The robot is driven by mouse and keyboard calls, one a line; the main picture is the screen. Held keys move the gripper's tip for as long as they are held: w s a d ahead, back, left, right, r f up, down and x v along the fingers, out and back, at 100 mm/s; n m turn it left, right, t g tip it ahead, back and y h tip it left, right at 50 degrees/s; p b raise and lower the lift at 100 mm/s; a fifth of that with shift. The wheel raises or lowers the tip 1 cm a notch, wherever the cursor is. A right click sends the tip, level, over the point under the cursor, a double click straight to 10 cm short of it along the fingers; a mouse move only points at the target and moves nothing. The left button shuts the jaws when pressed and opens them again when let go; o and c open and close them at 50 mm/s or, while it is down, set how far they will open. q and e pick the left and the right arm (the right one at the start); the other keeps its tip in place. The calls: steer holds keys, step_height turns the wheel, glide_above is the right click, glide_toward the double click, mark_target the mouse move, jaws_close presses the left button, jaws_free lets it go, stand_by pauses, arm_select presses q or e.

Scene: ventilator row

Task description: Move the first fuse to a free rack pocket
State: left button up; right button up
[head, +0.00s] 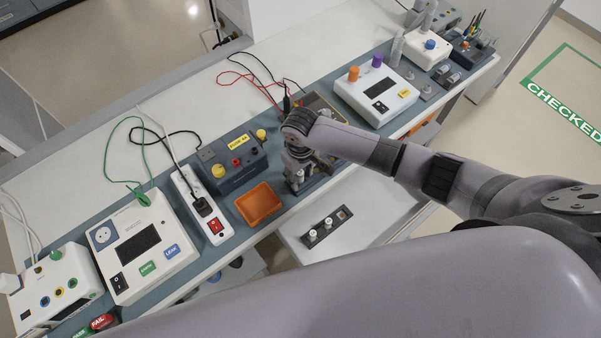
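My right gripper (299,182) points down at the front of the bench, over a dark device (323,103) that my arm and gripper mostly cover. I cannot see whether its fingers are open or shut, or whether a fuse is between them. A small dark rack (320,231) lies on a light grey surface below the bench front. Two small white round pieces, perhaps fuses, (312,235) and (329,222), stand on it. A tan square spot (343,213) shows at its right end. My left gripper is out of view.
An orange tray (258,204) sits left of my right gripper. Farther left are a dark blue box (232,163), a power strip (198,201) and a white tester (141,243). A white device with knobs (376,90) stands to the right. Cables lie behind.

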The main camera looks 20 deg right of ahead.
steer(key=shift+r, duration=0.15)
step_height(320, 180, up, 12)
stand_by(0.5)
